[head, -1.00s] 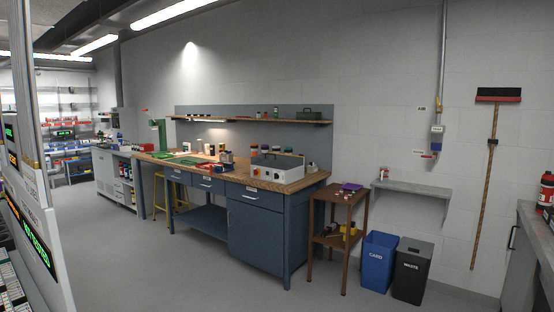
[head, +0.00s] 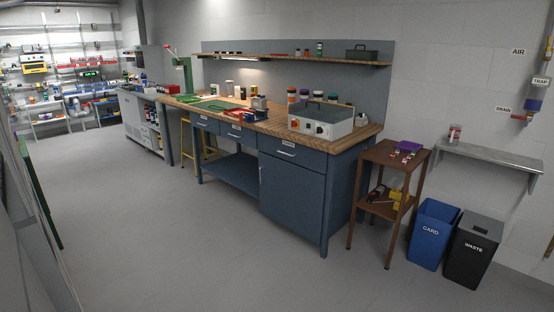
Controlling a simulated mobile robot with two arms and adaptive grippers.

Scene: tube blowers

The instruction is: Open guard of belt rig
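A grey box-shaped rig (head: 320,121) with knobs on its front stands at the right end of the wooden-topped workbench (head: 350,142). A darker panel lies along its top; I cannot tell whether this is the belt rig or its guard. A green machine (head: 184,76) stands at the bench's far left end. Neither of my grippers is in the head view.
A brown side table (head: 399,157), a blue CARD bin (head: 433,232) and a black WASTE bin (head: 474,249) stand right of the bench. A grey wall shelf (head: 487,155) hangs above the bins. The floor (head: 200,240) before the bench is clear.

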